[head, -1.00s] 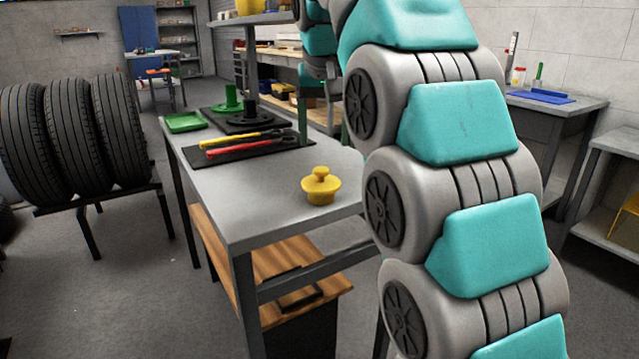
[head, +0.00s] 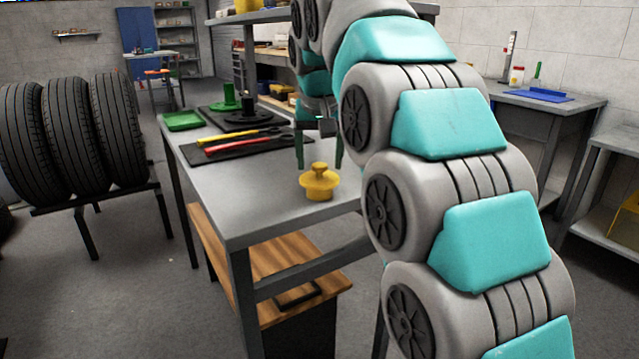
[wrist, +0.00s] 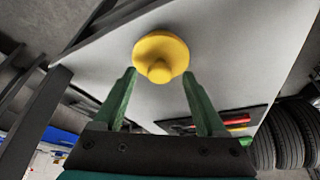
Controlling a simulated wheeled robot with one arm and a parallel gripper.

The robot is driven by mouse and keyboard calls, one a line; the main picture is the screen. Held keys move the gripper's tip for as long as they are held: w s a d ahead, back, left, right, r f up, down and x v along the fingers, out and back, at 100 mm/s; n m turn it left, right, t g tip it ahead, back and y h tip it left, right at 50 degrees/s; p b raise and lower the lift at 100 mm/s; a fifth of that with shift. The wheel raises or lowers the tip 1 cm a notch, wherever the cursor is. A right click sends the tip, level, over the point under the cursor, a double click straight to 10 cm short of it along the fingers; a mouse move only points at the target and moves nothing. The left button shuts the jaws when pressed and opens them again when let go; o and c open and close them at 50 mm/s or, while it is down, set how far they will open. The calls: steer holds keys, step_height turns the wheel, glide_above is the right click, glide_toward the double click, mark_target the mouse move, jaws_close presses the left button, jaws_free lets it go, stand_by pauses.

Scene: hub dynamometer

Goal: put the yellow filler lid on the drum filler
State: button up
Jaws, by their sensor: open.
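The yellow filler lid (head: 319,184), round with a knob on top, stands upright on the grey workbench (head: 262,215) near its right edge. In the wrist view the lid (wrist: 161,55) shows just beyond and between my green fingertips. My gripper (head: 319,164) is open and empty, its fingers pointing down just above or behind the lid in the head view; the wrist view also shows the gripper (wrist: 159,74) with its fingers spread. I cannot tell the exact gap to the knob. I cannot make out the drum filler in these frames.
On the bench lie a dark mat (head: 222,154) with red and yellow-handled tools, a green tray (head: 184,121), and green round parts (head: 230,98) on a dark base. Tyres (head: 88,130) stand on a rack at left. The bench front around the lid is clear.

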jaws_close()
stand_by(0.5)
